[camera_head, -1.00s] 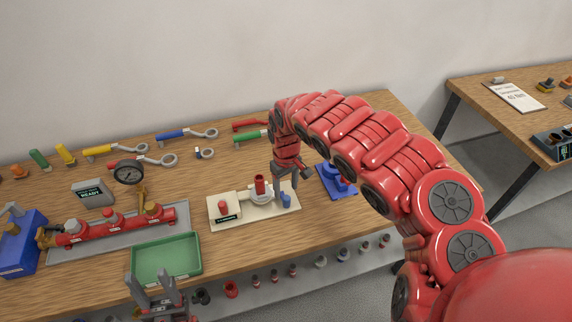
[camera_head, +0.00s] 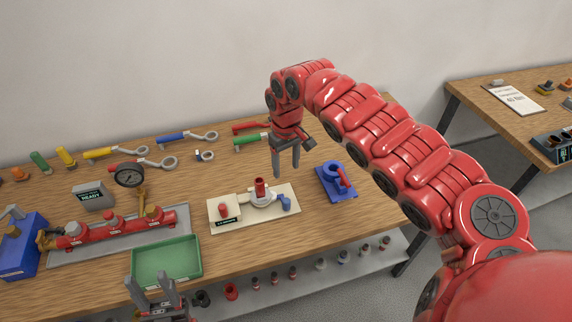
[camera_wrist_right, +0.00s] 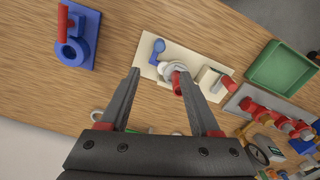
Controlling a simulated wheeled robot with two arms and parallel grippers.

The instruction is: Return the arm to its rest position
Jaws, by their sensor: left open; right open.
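My right arm (camera_head: 400,135) is red and reaches in from the right of the head view. Its gripper (camera_head: 286,173) is open and empty, pointing down, held above the table behind a cream board (camera_head: 237,222). The board carries a grey ring-shaped fitting with a red cylinder (camera_head: 260,187) and a blue knob (camera_head: 285,202). In the right wrist view the open fingers (camera_wrist_right: 160,80) appear on both sides of the red cylinder, with nothing between them held. My left gripper (camera_head: 160,285) is open at the bottom edge, in front of the green tray (camera_head: 167,280).
A blue fixture (camera_head: 334,178) with a red handle stands right of the board. A red pipe manifold (camera_head: 112,222), a gauge (camera_head: 128,175) and several coloured handled tools lie to the left and back. A second table (camera_head: 480,90) stands at the right. Small parts line the lower shelf.

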